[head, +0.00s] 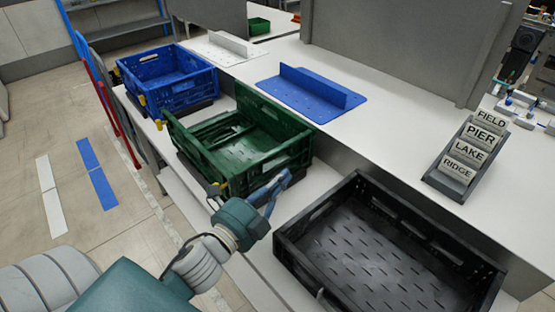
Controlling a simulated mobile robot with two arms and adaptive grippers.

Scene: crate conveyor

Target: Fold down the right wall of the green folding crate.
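The green folding crate (196,158) stands on the white bench in the middle of the head view. Its far-left end wall appears folded down inside, over part of the floor. Its right wall (270,170), the end facing the black crate, stands upright. The long walls on both sides are also up. My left gripper (283,181) is just outside the right wall, near its lower part. Whether its fingers touch the wall, and how far apart they are, is unclear. My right gripper is not in view.
A black crate (345,188) stands close at the right, beside my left gripper. A blue crate (185,86) stands behind the green one. A blue plate with an upright rib (310,92) and a rack of labelled blocks (450,185) lie on the white table behind.

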